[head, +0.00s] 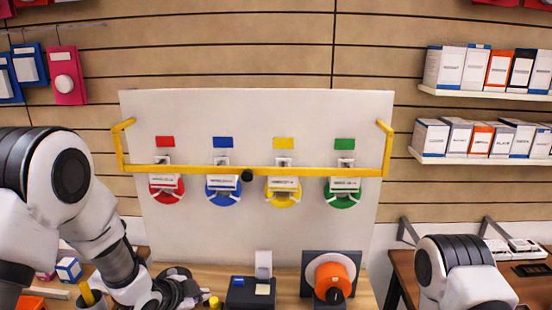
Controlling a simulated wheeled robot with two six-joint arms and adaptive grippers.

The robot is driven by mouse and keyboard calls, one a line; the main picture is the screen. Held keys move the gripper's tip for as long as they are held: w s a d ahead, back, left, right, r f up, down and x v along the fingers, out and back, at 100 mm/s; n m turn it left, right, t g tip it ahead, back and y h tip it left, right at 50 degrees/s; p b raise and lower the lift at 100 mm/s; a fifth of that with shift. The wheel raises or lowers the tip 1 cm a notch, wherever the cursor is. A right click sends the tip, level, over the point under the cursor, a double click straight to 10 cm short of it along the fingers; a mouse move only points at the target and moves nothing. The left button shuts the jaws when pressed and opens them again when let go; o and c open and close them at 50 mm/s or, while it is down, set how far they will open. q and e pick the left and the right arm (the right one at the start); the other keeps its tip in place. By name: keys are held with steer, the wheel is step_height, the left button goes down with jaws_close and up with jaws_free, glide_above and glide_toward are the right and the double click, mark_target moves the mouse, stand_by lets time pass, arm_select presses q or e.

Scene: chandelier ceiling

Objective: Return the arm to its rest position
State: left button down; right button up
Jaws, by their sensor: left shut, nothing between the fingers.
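My left arm comes in from the left, and its dark gripper (192,288) is low over the wooden table, by the lower left of the white board. It is shut and nothing shows in it. Part of the gripper is cut off by the lower picture edge. My right arm shows only as a link at the lower right; its gripper is out of view.
A white board (250,240) holds red, blue, yellow and green rings behind a yellow bar (300,172). A dark box (250,293) and an orange device (333,275) stand on the table, right of my left gripper. A small yellow piece (213,302) is close to it.

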arm_select(q)
steer(key=s+a+f+n+g+y+b, duration=0.1)
steer(key=s+f+n+g+b, duration=0.15)
steer(key=s+f, duration=0.75)
steer(key=s+a+f+n+g+b, duration=0.1)
steer(key=s+f+g+b, duration=0.15)
steer(key=s+f, duration=0.75)
steer(key=s+a+f+n+g+y+b, duration=0.1)
steer(key=s+a+f+n, duration=0.1)
steer(key=s+f+n, duration=0.2)
steer(key=s+a+f+n+g+y+b, duration=0.1)
steer(key=s+f+n, duration=0.4)
steer(key=s, duration=0.5)
steer(key=shift+s+a+f+n+g+y+b, duration=0.35)
steer(key=shift+a+n+g+y, duration=0.2)
steer(key=shift+a+n, duration=0.6)
arm_select(e)
step_height(320, 180, down, 8)
